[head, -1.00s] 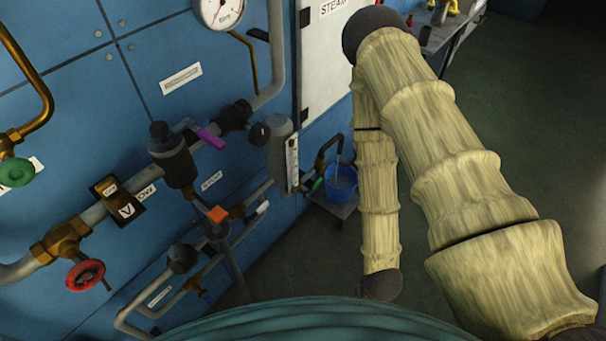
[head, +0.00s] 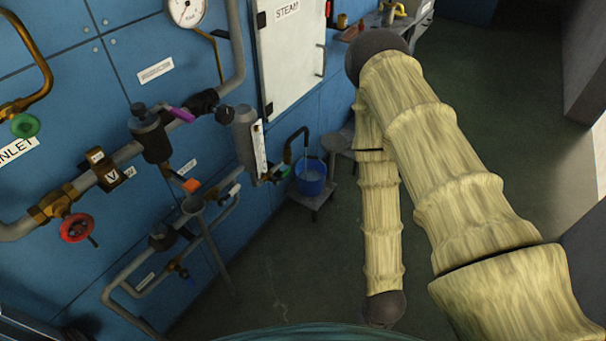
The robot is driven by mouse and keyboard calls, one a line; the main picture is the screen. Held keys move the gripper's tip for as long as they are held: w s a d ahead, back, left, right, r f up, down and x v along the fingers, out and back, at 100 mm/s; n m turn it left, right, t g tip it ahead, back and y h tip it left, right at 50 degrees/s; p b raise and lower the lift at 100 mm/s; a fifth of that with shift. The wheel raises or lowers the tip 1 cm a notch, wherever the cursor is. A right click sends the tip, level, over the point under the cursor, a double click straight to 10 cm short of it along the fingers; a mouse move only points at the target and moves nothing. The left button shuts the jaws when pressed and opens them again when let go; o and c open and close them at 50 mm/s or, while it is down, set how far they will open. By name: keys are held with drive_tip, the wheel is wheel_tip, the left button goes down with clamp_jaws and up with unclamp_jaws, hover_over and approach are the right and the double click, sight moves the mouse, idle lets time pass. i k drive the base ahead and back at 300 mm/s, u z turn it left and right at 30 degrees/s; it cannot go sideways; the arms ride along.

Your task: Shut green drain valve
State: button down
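A small green handle (head: 285,171) shows on the pipework beside the blue bucket (head: 311,186), under a curved dark spout; its exact position is too small to tell. A larger round green handwheel (head: 25,125) sits on a brass pipe at the far left, by a label ending in "NLET". I cannot read a drain label on either. My arm, in a pale yellow sleeve, rises from the lower right, bends at the top and hangs down right of the bucket. My gripper is not visible.
A red handwheel (head: 76,228), a purple lever (head: 181,114) and an orange handle (head: 191,185) are on pipes along the blue panel. A gauge (head: 186,10) and a white steam cabinet (head: 292,55) are above. The bucket stands on a small stand (head: 314,200). Green floor (head: 490,110) is open at the right.

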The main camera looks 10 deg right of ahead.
sight(282, 176)
drive_tip(key=z, duration=0.55)
drive_tip(key=i, duration=1.2)
drive_tip(key=z, duration=0.2)
drive_tip(key=k, duration=0.75)
drive_tip(key=u, duration=0.9)
drive_tip(key=i, duration=0.5)
drive_tip(key=u, duration=0.1)
